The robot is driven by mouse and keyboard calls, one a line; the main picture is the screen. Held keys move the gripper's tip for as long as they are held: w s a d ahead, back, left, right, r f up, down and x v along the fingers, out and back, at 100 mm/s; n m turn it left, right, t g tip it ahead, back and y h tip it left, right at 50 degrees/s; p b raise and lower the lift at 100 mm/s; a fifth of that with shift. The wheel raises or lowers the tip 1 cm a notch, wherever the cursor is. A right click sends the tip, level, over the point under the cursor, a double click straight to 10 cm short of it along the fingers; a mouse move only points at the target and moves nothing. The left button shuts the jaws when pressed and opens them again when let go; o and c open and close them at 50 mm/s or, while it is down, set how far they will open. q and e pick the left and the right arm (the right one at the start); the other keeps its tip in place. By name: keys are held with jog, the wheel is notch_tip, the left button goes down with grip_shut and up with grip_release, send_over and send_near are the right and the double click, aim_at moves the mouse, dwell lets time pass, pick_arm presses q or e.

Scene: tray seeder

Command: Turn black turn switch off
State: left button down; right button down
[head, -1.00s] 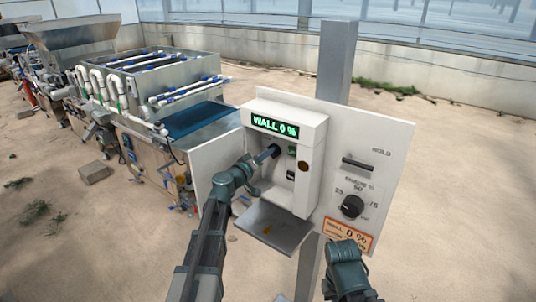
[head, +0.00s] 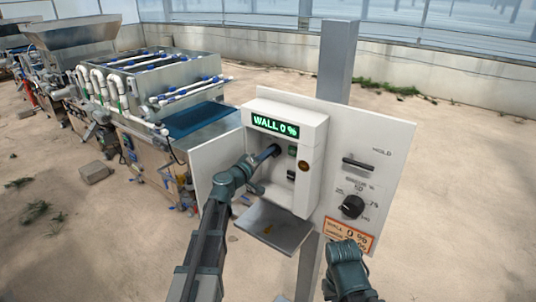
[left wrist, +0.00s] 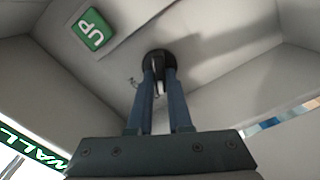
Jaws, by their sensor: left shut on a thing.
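The black turn switch (left wrist: 152,58) sits on the white inner wall of the control box, below the green UP label (left wrist: 92,38) in the left wrist view. My left gripper (left wrist: 158,78) is shut on it, one blue finger on each side. The fingers cover part of the switch, so its exact setting is hard to read. In the head view my left gripper (head: 271,153) reaches into the box recess, and the switch is mostly hidden. My right gripper (head: 345,252) is low, in front of the panel; its fingertips are not clearly shown.
The box's green display (head: 275,126) reads WALL 0 %. The white panel (head: 392,150) carries a black dial (head: 352,206), a slider handle (head: 358,165) and an orange label (head: 347,239). An open flap (head: 275,229) juts out below the box. A post (head: 338,60) stands behind.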

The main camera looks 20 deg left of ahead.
pick_arm(q)
jog(key=c, duration=0.8)
grip_release()
jog(key=shift+c, duration=0.2)
jog(key=v, duration=1.4)
jog(key=shift+w, duration=0.1)
